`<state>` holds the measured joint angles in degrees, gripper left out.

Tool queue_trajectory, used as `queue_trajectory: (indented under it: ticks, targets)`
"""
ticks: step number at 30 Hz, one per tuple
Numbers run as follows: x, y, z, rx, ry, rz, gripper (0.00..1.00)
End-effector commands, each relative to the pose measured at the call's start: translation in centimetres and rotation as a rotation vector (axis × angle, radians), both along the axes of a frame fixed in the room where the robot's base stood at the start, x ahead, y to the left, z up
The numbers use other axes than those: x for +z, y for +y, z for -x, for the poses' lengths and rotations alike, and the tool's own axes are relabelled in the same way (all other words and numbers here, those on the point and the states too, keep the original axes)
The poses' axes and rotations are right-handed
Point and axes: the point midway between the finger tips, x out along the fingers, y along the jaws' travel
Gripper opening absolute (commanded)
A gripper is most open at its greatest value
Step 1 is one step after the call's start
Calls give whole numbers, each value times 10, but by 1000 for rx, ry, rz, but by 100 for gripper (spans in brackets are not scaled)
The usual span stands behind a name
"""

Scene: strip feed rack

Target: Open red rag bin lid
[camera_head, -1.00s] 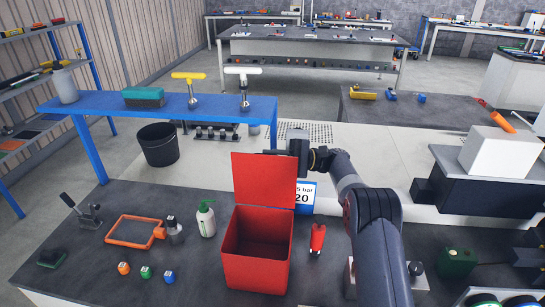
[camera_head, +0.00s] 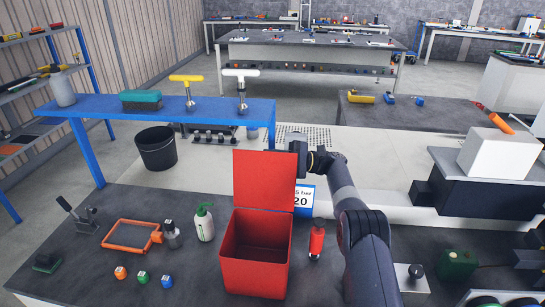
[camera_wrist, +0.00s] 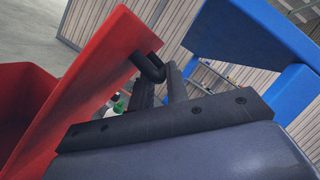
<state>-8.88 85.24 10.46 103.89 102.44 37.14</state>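The red rag bin (camera_head: 255,272) stands on the dark bench with its mouth uncovered; its inside looks empty. Its red lid (camera_head: 264,180) stands up roughly vertical at the back of the bin. My gripper (camera_head: 273,151) is at the lid's top edge, on its far side, with the fingertips mostly hidden. In the wrist view the lid (camera_wrist: 85,85) slants across the left, with a black curved handle (camera_wrist: 148,66) near its upper edge. My gripper's dark fingers (camera_wrist: 160,90) are at this handle and seem to touch it; whether they are closed around it is unclear.
A white-green bottle (camera_head: 204,222) stands left of the bin and a red bottle (camera_head: 316,240) right of it. An orange frame (camera_head: 131,236) and several small coloured blocks lie at left. A blue shelf (camera_head: 160,110) stands behind, over a black bucket (camera_head: 156,148).

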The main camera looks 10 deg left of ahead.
Motion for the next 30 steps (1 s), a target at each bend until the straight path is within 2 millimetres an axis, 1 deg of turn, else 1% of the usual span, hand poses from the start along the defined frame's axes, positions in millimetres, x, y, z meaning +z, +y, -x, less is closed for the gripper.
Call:
queue_trajectory:
  ticks: [1,6,17,24,30]
  targets:
    - [0,0,0,0,0,0,20]
    - [0,0,0,-1,-1,-1,32]
    - [3,0,2,-1,-20,-2,32]
    - [12,-1,17,-1,-105,-7,32]
    - [17,-1,30,0,-117,-9,32]
